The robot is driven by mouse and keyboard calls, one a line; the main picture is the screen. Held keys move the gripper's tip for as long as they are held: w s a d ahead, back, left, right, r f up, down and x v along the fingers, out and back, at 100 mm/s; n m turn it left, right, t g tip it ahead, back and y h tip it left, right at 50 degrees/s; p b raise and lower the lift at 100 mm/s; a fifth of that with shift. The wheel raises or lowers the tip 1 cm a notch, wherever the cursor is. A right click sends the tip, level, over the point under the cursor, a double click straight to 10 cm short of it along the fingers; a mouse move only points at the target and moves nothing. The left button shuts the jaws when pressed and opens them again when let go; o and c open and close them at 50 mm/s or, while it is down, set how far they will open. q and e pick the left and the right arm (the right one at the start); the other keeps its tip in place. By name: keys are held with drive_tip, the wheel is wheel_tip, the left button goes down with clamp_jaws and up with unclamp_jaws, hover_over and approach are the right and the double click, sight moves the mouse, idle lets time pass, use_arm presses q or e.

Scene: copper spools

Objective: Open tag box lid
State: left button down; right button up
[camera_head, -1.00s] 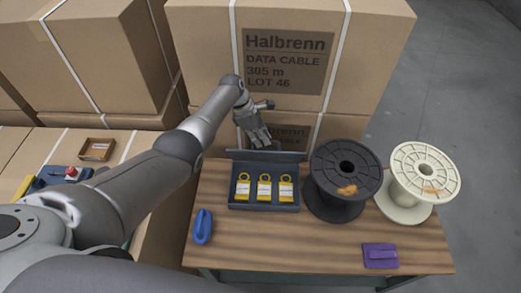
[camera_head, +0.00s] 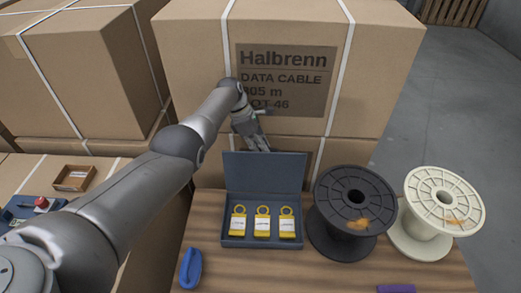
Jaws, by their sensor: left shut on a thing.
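The tag box (camera_head: 233,242) is a dark blue-grey case on the wooden table, with three yellow tags (camera_head: 262,225) in a row inside. Its lid (camera_head: 262,172) stands raised at the back, with its inner face towards me. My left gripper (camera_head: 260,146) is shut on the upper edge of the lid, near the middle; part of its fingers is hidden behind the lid. My right gripper is not in view.
A black spool (camera_head: 330,222) stands close to the right of the box, with a cream spool (camera_head: 410,240) beyond it. A blue object (camera_head: 190,269) lies front left, a purple one (camera_head: 396,288) front right. Large cartons (camera_head: 190,60) stand close behind.

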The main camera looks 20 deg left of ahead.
use_arm(q)
drive_tip(key=shift+s+a+f, duration=0.2)
drive_tip(key=shift+s+f, duration=0.15)
drive_tip(key=shift+f, duration=0.2)
drive_tip(key=c, duration=1.5)
unclamp_jaws()
drive_tip(key=shift+o, duration=0.2)
drive_tip(key=shift+a, duration=0.1)
drive_tip(key=shift+w+r, duration=0.1)
drive_tip(key=shift+w+a+r, duration=0.15)
drive_tip(key=shift+a+r, duration=0.05)
drive_tip(key=shift+r, duration=0.3)
drive_tip(key=v, duration=1.1)
drive_tip(key=shift+d+r, duration=0.25)
drive_tip(key=shift+d, duration=0.05)
